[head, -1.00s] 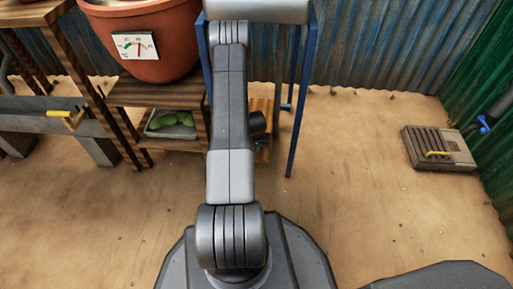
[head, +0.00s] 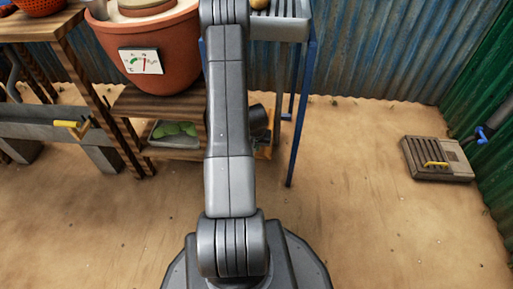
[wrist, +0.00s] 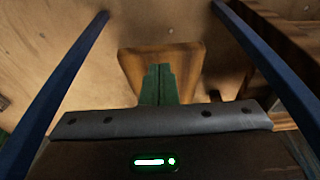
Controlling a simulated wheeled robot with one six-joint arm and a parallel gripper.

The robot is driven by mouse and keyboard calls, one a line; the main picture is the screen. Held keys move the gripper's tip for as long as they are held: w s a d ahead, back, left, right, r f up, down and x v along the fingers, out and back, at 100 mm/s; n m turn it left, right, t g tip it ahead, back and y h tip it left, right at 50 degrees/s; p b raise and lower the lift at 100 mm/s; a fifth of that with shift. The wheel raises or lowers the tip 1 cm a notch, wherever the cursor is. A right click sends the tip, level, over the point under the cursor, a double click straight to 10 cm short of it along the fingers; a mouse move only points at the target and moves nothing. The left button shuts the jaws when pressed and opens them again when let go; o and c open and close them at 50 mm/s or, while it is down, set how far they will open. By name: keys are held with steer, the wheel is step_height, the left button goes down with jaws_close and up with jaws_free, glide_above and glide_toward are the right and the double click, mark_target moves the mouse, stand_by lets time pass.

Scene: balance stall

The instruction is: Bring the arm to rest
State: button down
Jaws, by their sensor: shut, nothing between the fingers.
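My gripper (wrist: 158,84) shows in the wrist view as two green fingers pressed together, with nothing between them. Behind the fingertips is a wooden piece (wrist: 185,62), with sandy ground around it. I cannot tell whether the fingers touch the wood. Blue legs run along both sides of the wrist view. In the head view my arm (head: 230,110) stretches up the middle and out of the top of the picture. The gripper's fingers cannot be made out there.
A blue-legged stand (head: 300,110) with a grey tray (head: 290,27) is close behind my arm. A terracotta pot with a dial (head: 139,61) stands on a wooden shelf (head: 125,108) at left. A slatted box (head: 437,158) lies at right. Open sandy ground lies between.

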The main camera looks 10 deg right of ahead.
mark_target(257, 154)
steer(key=shift+w+d+f, duration=0.1)
steer(key=shift+w+f, duration=0.25)
steer(key=shift+f, duration=0.35)
steer(key=shift+w+d+f, duration=0.1)
steer(key=shift+w+f, duration=0.2)
steer(key=shift+f, duration=0.4)
steer(key=shift+r, duration=0.1)
